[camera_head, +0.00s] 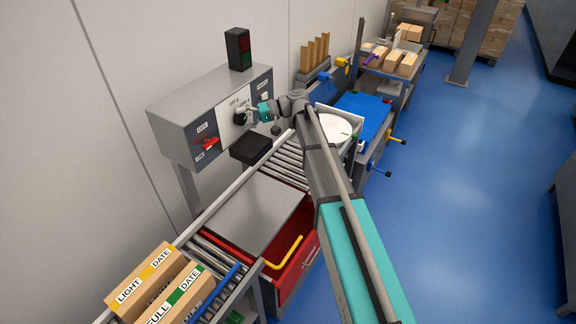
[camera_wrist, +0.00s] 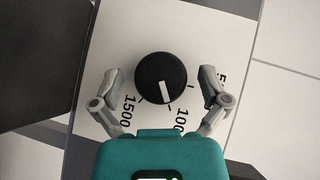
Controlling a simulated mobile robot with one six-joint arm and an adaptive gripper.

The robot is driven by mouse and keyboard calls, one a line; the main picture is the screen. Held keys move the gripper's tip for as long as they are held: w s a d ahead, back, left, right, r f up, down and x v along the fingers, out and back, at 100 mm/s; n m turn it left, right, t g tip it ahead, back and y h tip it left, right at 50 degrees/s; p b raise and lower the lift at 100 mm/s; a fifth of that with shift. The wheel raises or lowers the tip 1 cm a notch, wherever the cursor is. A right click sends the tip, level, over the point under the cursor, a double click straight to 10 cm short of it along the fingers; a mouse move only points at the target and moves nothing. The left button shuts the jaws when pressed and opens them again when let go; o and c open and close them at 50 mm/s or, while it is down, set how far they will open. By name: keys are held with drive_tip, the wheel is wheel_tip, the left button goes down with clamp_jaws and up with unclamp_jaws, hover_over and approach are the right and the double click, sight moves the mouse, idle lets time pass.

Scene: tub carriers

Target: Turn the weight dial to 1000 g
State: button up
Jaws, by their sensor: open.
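The weight dial (camera_wrist: 160,72) is a round black knob with a white pointer, on a pale plate of the grey control box (camera_head: 185,100). It also shows in the head view (camera_head: 239,118), partly covered by my gripper. In the wrist view the pointer aims down and slightly right, close to the tick by the partly hidden "100…" label (camera_wrist: 181,121). The "1500" label (camera_wrist: 130,112) lies to its left and a cut-off "5…" label to the right. My gripper (camera_wrist: 160,82) is open, one finger on each side of the knob, with visible gaps. It also shows in the head view (camera_head: 252,112).
A red switch (camera_head: 208,144) sits left of the dial on the box. A signal lamp (camera_head: 238,49) stands on top. A black block (camera_head: 251,148) is below, beside the roller conveyor (camera_head: 285,160). Labelled cartons (camera_head: 150,275) stand at the front left. The blue floor at right is open.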

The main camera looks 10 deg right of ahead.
drive_tip(key=shift+r+h+p, duration=0.2)
drive_tip(key=shift+h+p, duration=0.1)
drive_tip(key=shift+p, duration=0.15)
drive_tip(key=shift+s+n+t+h+p, duration=0.1)
drive_tip(key=shift+n+t+h+p, duration=0.3)
drive_tip(key=shift+n+h+p, duration=0.45)
drive_tip(key=n+t+h+p, duration=0.1)
drive_tip(key=p, duration=0.2)
drive_tip(key=n+t+h+p, duration=0.3)
drive_tip(key=shift+s+h, duration=0.1)
drive_tip(key=shift+h, duration=0.25)
drive_tip(key=shift+d+r+t+p, duration=0.1)
drive_tip(key=shift+r+t+p, duration=0.15)
drive_tip(key=shift+p, duration=0.3)
drive_tip(key=p+v, duration=0.9)
drive_tip(key=v, duration=0.4)
drive_tip(key=s+d+f+m+g+h+b, duration=0.1)
drive_tip(key=s+d+f+m+h+b, duration=0.1)
drive_tip(key=s+f+b, duration=0.3)
drive_tip(key=s+d+f+m+g+h+b, duration=0.1)
drive_tip(key=s+d+f+b, duration=0.3)
drive_tip(key=f, duration=0.8)
drive_tip(key=s+d+f+m+g+h+b, duration=0.1)
drive_tip(key=s+d+f+m+h+b, duration=0.3)
drive_tip(key=s+f+b, duration=0.4)
drive_tip(key=shift+f+b, duration=0.25)
drive_tip(key=shift+b, duration=1.35)
